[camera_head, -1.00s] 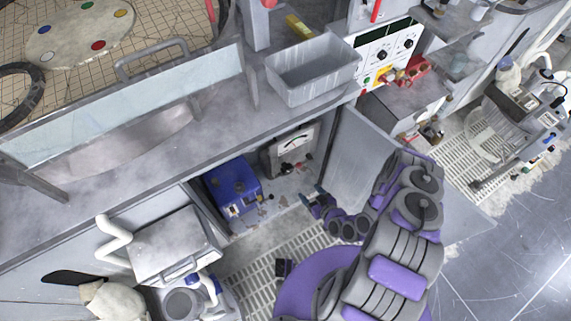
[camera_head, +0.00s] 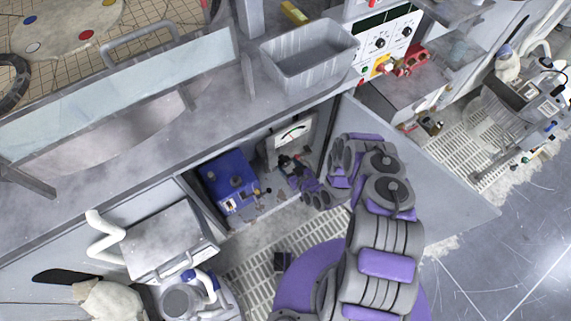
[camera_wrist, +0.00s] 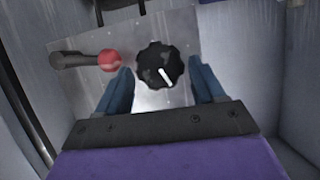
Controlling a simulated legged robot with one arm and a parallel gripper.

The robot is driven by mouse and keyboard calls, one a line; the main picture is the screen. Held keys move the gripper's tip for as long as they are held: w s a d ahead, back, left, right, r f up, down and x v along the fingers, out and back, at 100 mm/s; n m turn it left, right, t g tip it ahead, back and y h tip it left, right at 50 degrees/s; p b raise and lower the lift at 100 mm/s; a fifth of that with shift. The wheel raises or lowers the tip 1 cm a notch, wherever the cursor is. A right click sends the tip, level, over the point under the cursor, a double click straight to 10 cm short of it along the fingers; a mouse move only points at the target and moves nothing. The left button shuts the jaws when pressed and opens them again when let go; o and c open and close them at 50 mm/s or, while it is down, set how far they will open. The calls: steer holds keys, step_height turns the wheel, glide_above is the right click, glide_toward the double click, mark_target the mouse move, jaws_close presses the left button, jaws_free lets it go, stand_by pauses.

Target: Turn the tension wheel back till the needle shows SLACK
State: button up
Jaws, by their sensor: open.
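The tension wheel, a black knob with a white pointer line (camera_wrist: 160,64), sits on a grey plate in the wrist view. My gripper (camera_wrist: 165,80) is open, one blue finger on each side of the wheel's near part. I cannot tell whether the fingers touch it. In the head view my gripper (camera_head: 299,182) is inside the open cabinet, close in front of the gauge unit. The gauge (camera_head: 291,134) has a white face with a needle; its markings are too small to read. The wheel is largely hidden there by my gripper.
A lever with a red ball (camera_wrist: 109,60) is left of the wheel, close to my left finger. A blue box (camera_head: 229,180) stands left of the gauge in the cabinet. The open cabinet door (camera_head: 440,195) is right of my arm. A grey bin (camera_head: 308,57) sits on the counter above.

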mark_target(287, 164)
steer(key=shift+b+x, duration=0.3)
steer(key=shift+x, duration=1.4)
steer(key=shift+c, duration=0.4)
steer(key=c, duration=0.6)
